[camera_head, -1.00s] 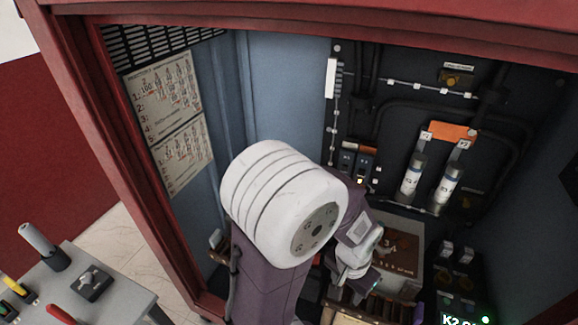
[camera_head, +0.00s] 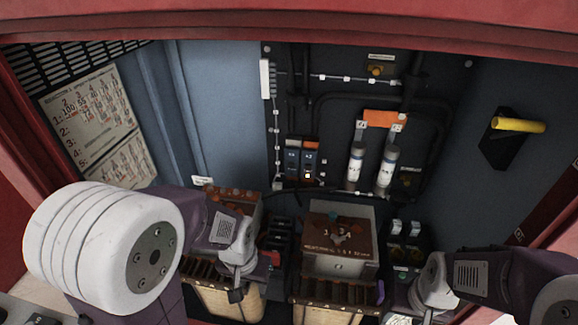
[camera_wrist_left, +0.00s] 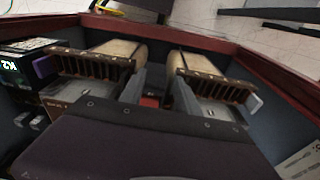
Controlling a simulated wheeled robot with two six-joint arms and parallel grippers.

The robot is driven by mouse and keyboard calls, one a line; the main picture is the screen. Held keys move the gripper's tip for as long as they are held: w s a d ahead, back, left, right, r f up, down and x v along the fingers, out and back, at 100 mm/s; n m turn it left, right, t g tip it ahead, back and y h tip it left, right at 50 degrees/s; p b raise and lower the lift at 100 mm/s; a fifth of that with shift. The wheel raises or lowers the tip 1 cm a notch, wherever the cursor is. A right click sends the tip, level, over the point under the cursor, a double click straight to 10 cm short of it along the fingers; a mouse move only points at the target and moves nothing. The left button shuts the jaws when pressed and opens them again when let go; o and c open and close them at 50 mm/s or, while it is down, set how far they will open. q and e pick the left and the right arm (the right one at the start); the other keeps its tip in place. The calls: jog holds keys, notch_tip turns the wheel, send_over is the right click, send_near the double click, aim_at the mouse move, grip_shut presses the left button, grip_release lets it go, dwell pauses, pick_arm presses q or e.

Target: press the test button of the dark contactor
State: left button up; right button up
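The dark contactor (camera_head: 280,238) is a black unit standing low between the two brown-topped transformers, with no lit display that I can see. A red part (camera_head: 272,258) shows at its left front. It seems to be the same red part (camera_wrist_left: 150,101) that shows between my fingers in the left wrist view. My left gripper (camera_head: 238,292) hangs in front of the left transformer, left of the contactor. In the left wrist view its two grey fingers (camera_wrist_left: 158,92) are apart with nothing held. My right gripper (camera_head: 413,298) is at the lower right; its fingertips are unclear.
A second contactor (camera_head: 405,245) stands right of the right transformer (camera_head: 340,255). A lit K2 display (camera_wrist_left: 12,66) shows at left in the left wrist view. The red cabinet frame (camera_head: 300,38) surrounds the workspace.

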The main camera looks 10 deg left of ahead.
pick_arm(q)
grip_shut()
dwell(1.5)
